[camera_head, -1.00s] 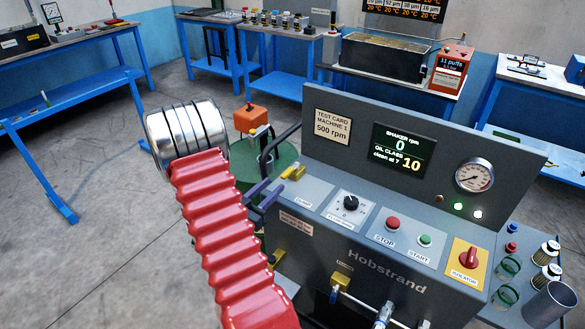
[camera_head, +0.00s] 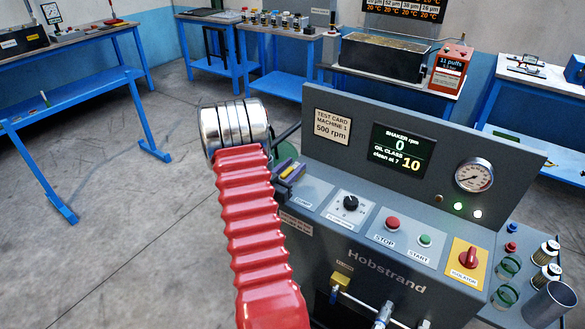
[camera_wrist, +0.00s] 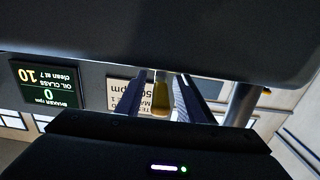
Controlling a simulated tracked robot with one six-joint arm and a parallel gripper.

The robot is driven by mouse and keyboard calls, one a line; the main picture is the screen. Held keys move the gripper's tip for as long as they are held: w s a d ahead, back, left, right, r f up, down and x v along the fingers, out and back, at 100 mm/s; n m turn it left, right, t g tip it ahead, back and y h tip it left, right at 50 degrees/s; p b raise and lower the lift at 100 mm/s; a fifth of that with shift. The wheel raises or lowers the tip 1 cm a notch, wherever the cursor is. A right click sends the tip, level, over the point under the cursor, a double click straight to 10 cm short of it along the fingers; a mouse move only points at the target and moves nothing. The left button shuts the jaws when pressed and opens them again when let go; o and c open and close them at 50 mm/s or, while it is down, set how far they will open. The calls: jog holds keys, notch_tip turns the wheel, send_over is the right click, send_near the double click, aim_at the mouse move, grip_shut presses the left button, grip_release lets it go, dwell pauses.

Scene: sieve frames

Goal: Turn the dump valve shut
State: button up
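The dump valve's yellow handle (camera_head: 284,168) shows at the left end of the machine's panel, beside the DUMP label, partly hidden by my gripper (camera_head: 290,172). In the wrist view the yellow handle (camera_wrist: 160,98) appears between the two fingers of my gripper (camera_wrist: 161,96), with a gap visible on each side. My gripper is open. I cannot tell how deep the handle sits between the fingers. My red ribbed arm and silver wrist hide the area left of the valve.
The grey Hobstrand machine (camera_head: 385,258) carries a flow knob (camera_head: 350,203), stop button (camera_head: 392,223), start button (camera_head: 425,240) and red isolator (camera_head: 466,256). A brass valve (camera_head: 342,281) sits on its front. The floor at left is clear.

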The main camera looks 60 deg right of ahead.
jog(key=shift+d, duration=0.1)
jog(key=shift+c, duration=0.3)
grip_shut()
dwell(0.4)
